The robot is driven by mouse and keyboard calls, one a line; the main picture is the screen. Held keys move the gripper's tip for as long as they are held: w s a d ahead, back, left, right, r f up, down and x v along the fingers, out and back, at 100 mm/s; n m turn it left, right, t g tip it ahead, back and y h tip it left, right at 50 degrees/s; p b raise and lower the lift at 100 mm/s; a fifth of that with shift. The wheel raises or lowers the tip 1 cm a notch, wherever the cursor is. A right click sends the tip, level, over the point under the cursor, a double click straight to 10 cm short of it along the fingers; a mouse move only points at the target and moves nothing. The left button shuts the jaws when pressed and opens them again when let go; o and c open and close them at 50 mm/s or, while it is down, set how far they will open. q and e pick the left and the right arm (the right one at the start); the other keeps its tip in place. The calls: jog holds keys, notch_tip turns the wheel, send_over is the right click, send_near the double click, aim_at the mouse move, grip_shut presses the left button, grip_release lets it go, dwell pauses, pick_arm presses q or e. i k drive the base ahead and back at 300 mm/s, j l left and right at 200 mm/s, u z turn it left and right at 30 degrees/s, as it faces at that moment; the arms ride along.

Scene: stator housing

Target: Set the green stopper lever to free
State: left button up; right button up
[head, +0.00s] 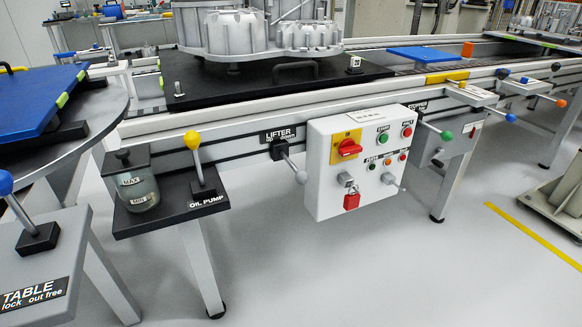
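A lever with a green ball knob (446,135) sticks out from the side of the conveyor frame, just right of the white control box. Its grey rod runs up and left toward a black label (418,106), which is partly hidden by the box and too small to read. I cannot tell which position the lever is in. Neither of my grippers is in view.
A white control box (335,190) with a red-yellow switch stands left of the lever. Further right are blue (510,117) and orange (561,103) knobs. A yellow oil pump lever (192,140) and lifter lever (300,177) are left. The floor in front is clear.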

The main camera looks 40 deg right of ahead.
aim_at(446, 136)
jog(key=z, duration=2.1)
